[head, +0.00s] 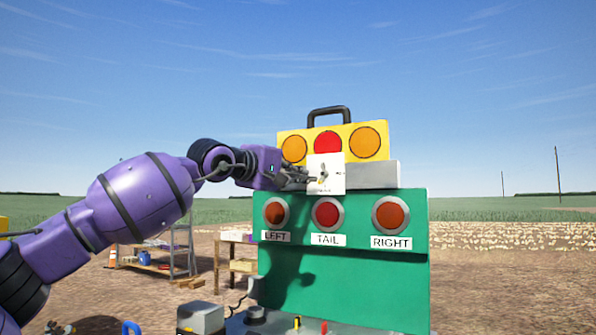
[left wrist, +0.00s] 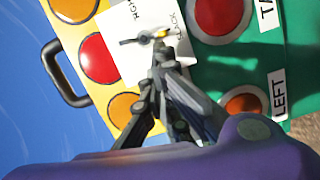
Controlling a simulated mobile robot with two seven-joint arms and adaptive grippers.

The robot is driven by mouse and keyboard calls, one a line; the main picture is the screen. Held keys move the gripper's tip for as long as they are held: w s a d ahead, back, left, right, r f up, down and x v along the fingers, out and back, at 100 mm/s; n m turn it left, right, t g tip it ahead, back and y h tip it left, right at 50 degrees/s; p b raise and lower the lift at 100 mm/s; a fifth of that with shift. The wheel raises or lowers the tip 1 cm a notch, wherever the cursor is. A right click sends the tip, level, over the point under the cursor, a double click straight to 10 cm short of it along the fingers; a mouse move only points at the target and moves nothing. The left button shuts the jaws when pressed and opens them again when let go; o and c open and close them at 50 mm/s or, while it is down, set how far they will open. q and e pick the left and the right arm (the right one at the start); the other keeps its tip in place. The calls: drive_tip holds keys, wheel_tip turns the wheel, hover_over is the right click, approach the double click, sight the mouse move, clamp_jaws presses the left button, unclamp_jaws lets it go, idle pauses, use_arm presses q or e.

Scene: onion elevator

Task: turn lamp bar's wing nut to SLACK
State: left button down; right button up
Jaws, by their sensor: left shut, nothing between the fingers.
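The yellow lamp bar (head: 348,140) has orange, red and orange lamps and stands above the green panel. A white plate (head: 326,160) is on its front, and also shows in the left wrist view (left wrist: 130,57). The small wing nut (head: 323,178) is on that plate; the left wrist view shows it (left wrist: 146,39) with a dark wing and a yellowish part. Lettering beside it is partly hidden and hard to read. My left gripper (head: 308,178) is shut and empty, its fingertips (left wrist: 161,46) close at the nut. I cannot tell whether they touch it. My right gripper is out of view.
The green panel (head: 344,285) has red lamps labelled LEFT, TAIL and RIGHT below the plate. A black handle (head: 329,110) tops the lamp bar. A grey block (head: 372,175) lies behind the plate. Shelving (head: 160,262) stands at the back left. Open air lies right.

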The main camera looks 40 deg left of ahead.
use_arm(q)
drive_tip(key=shift+d+f+b, duration=0.3)
drive_tip(key=shift+d+f, duration=0.1)
drive_tip(key=shift+f, duration=0.15)
idle(0.4)
